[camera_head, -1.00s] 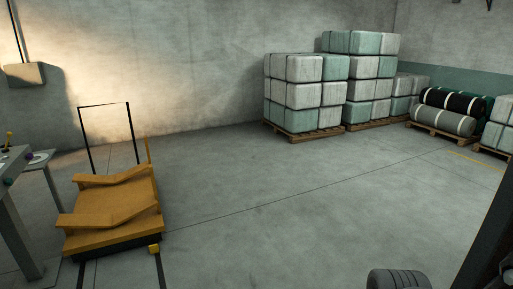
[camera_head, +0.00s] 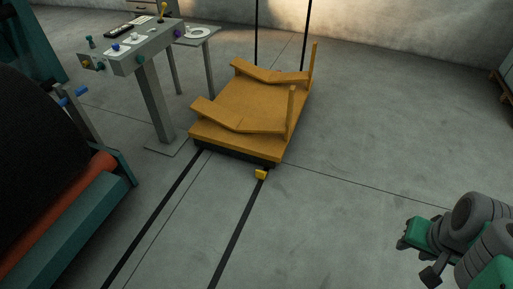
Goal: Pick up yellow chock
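A small yellow chock (camera_head: 261,174) sits on the floor at the front right corner of the orange cart (camera_head: 232,138), close to a dark floor rail. My gripper (camera_head: 416,250) is at the lower right, at the end of my grey and green arm, well to the right of the chock and apart from it. Its fingers are small and dark here, and I cannot tell whether they are open or shut. I see nothing held in it.
A grey control console (camera_head: 150,55) stands left of the cart, with a small side table (camera_head: 196,38) behind it. A teal machine with a large black roll (camera_head: 35,170) fills the left side. The floor between the chock and my arm is clear.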

